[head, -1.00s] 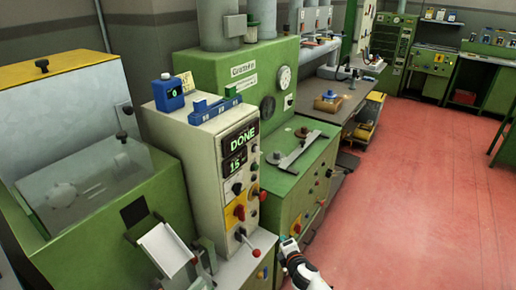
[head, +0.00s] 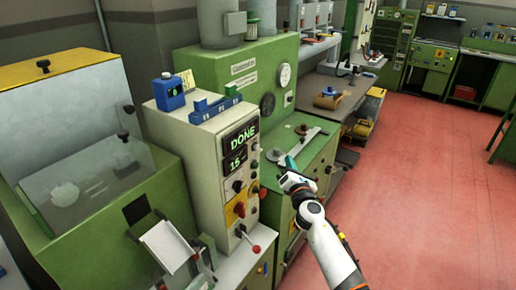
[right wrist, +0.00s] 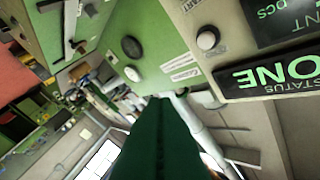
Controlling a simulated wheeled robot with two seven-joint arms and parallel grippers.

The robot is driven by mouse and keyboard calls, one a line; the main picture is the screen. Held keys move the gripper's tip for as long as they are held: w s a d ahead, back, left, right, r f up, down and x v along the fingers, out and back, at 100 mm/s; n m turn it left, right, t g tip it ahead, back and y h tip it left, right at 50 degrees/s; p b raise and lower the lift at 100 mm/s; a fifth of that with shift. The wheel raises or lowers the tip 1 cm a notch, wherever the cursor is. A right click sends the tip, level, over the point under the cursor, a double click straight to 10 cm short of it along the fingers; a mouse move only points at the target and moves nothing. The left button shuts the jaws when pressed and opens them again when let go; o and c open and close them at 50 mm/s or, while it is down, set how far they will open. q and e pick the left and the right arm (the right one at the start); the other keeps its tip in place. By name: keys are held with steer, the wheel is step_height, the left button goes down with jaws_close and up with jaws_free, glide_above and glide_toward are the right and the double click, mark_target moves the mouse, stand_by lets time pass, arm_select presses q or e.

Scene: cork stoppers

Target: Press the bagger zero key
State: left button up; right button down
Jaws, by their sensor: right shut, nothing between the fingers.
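The beige bagger cabinet (head: 208,160) stands left of centre in the head view. Its front panel has a green-lit display (head: 240,147) reading DONE and 15, with knobs and buttons beside and below. The right wrist view shows this display (right wrist: 280,75) close and rotated, with a pale round button (right wrist: 207,40) marked START. I cannot make out which control is the zero key. My right gripper (head: 287,165) is shut and empty, right of the panel and apart from it. Its dark green fingers (right wrist: 160,145) fill the lower middle of the wrist view. My left gripper is out of view.
A green machine (head: 305,150) with a gauge and a flat metal bar on top stands just right of the bagger. A red-knobbed lever (head: 256,251) sticks out below the panel. A green-and-grey machine (head: 75,160) is at left. Red floor (head: 430,180) is open at right.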

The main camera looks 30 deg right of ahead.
mark_target(257, 147)
steer(key=shift+w, duration=0.1)
steer(key=w+a+b, duration=0.2)
steer(key=w+a, duration=0.2)
steer(key=w, duration=0.3)
steer(key=shift+w+b, duration=0.35)
steer(key=shift+b, duration=0.05)
steer(key=shift+a, duration=0.1)
steer(key=shift+w, duration=0.15)
stand_by(1.7)
steer(key=shift+w+a, duration=0.15)
steer(key=shift+w, duration=0.05)
steer(key=shift+w+a+b, duration=0.25)
steer(key=shift+w+b, duration=0.1)
steer(key=shift+b, duration=0.1)
stand_by(0.7)
steer(key=shift+s+d, duration=0.1)
steer(key=shift+s+d+p, duration=0.3)
steer(key=shift+s+p, duration=0.05)
steer(key=shift+s, duration=0.3)
